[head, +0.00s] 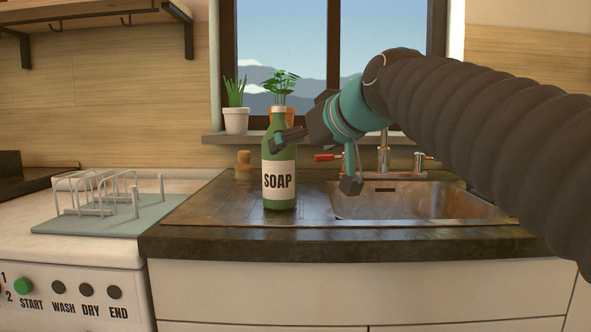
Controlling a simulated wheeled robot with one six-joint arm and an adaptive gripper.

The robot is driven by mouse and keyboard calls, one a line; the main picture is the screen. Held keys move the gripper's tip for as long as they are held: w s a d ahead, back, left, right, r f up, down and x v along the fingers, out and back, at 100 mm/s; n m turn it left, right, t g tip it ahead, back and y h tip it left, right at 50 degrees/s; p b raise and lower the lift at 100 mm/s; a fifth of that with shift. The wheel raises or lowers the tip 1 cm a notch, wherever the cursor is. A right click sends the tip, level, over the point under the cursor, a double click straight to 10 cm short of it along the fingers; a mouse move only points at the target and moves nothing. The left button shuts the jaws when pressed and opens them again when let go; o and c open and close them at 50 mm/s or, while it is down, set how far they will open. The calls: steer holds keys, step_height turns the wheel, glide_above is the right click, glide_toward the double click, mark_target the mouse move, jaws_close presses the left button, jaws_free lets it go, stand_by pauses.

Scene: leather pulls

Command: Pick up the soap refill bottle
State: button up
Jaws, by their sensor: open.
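The soap refill bottle (279,198) is green with a pale cap and a cream label reading SOAP. It stands upright on the dark countertop, left of the sink. My gripper (284,139) is open at the bottle's upper part, just below the neck, reaching in from the right. One dark finger shows in front of the bottle.
The sink (420,203) with its tap (384,155) is right of the bottle. Potted plants (236,120) stand on the windowsill behind. A small wooden object (244,160) is behind left. A white rack (97,192) stands on the appliance at left. The counter left of the bottle is clear.

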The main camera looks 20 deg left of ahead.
mark_target(285, 155)
steer(key=x, duration=0.5)
steer(key=shift+w, duration=0.1)
steer(key=shift+p+x, duration=0.45)
steer(key=shift+x, duration=2.4)
steer(key=shift+w+d+r, duration=0.1)
steer(key=shift+w+r, duration=0.05)
steer(key=shift+r, duration=0.15)
steer(key=c, duration=1.8)
